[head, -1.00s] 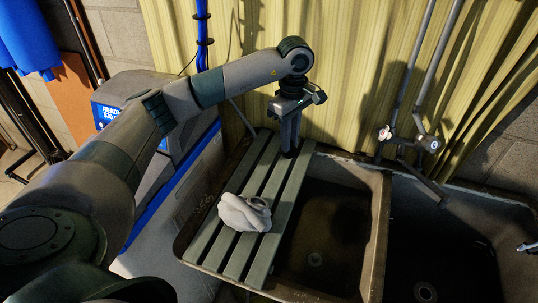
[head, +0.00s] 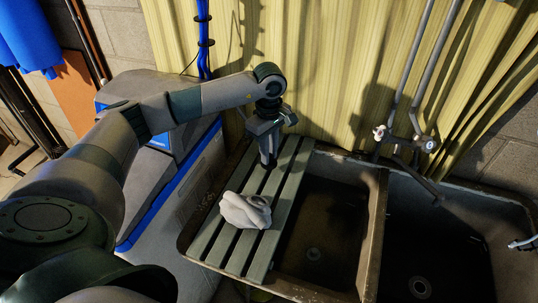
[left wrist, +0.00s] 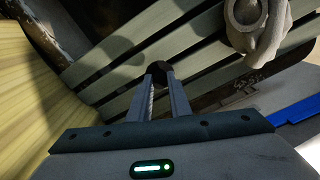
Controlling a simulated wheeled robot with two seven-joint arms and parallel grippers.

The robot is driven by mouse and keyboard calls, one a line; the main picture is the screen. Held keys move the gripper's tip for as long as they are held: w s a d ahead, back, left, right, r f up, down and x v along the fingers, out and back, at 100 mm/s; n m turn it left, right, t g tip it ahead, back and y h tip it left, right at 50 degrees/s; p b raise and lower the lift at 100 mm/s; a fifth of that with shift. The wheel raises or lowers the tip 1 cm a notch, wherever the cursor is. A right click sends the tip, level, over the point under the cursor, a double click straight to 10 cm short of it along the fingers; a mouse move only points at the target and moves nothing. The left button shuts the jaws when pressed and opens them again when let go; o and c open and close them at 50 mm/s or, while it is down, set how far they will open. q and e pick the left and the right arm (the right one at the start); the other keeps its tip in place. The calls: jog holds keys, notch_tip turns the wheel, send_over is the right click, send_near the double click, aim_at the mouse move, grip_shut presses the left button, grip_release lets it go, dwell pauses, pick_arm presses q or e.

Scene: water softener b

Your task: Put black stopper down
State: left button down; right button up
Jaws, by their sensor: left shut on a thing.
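My left gripper (head: 268,160) points down over the far part of the slatted grey-green board (head: 232,245), which lies across the left side of the sink. In the left wrist view my left gripper (left wrist: 160,82) is shut on the small black stopper (left wrist: 158,69), which shows as a dark round end between the fingertips. The stopper is close above the slats or touching them; I cannot tell which. In the head view the fingers mostly hide it. My right gripper is not in view.
Two open sink basins (head: 322,235) lie to the right. A tap with pipes (head: 405,140) stands behind. A grey-and-blue cabinet (head: 180,170) is left.

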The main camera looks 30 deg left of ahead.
pick_arm(q)
jog(key=shift+f+p, duration=0.35)
jog(key=shift+f, duration=0.7)
jog(key=shift+f, duration=0.15)
jog(key=c, duration=1.6)
grip_release()
jog(key=shift+c, duration=0.2)
